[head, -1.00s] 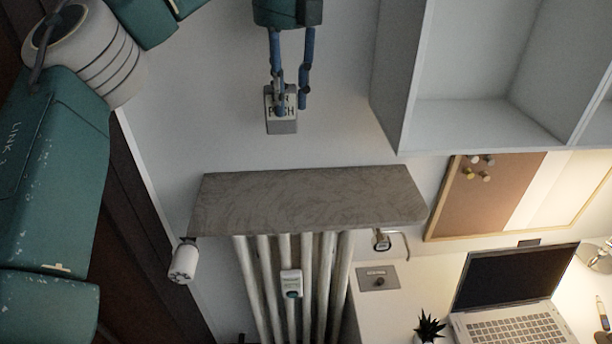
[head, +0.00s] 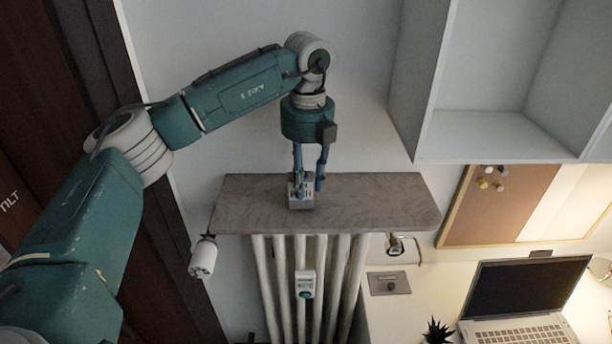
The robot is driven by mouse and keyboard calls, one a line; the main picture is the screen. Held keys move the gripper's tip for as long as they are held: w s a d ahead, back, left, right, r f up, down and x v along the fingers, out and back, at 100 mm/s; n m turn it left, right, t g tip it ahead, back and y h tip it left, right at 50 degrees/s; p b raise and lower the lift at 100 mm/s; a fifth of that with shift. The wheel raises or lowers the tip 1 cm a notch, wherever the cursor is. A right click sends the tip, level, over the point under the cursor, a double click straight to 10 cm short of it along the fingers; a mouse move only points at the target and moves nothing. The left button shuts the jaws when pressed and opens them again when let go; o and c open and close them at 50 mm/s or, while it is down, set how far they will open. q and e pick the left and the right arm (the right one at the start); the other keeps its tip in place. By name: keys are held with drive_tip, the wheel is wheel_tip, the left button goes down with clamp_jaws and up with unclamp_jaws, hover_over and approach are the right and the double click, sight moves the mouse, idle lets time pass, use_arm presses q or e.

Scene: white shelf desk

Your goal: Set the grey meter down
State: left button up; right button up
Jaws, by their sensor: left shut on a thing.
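The grey meter (head: 301,203) is a small box with a light printed face, in the head view at the middle. My left gripper (head: 308,187) comes down on it from above with blue fingers and is shut on it. My right gripper is not in view.
White radiator pipes (head: 282,280) with a small white-and-green device (head: 305,285) stand below the shelf. A white valve (head: 203,258) is at its left end. Right are a corkboard (head: 480,215), a wall cabinet (head: 490,130) and a laptop (head: 525,290). The shelf's right part is clear.

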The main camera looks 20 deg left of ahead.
use_arm(q)
drive_tip(key=shift+w+f, duration=0.1)
drive_tip(key=shift+f, duration=0.05)
drive_tip(key=o, duration=1.2)
drive_tip(key=shift+o, duration=0.2)
drive_tip(key=shift+r+b, duration=0.35)
drive_tip(key=shift+b, duration=0.05)
wheel_tip(320, 180, up, 5)
drive_tip(key=shift+d+f+b, duration=0.1)
drive_tip(key=shift+b, duration=1)
wheel_tip(320, 180, up, 7)
drive_tip(key=shift+f, duration=0.15)
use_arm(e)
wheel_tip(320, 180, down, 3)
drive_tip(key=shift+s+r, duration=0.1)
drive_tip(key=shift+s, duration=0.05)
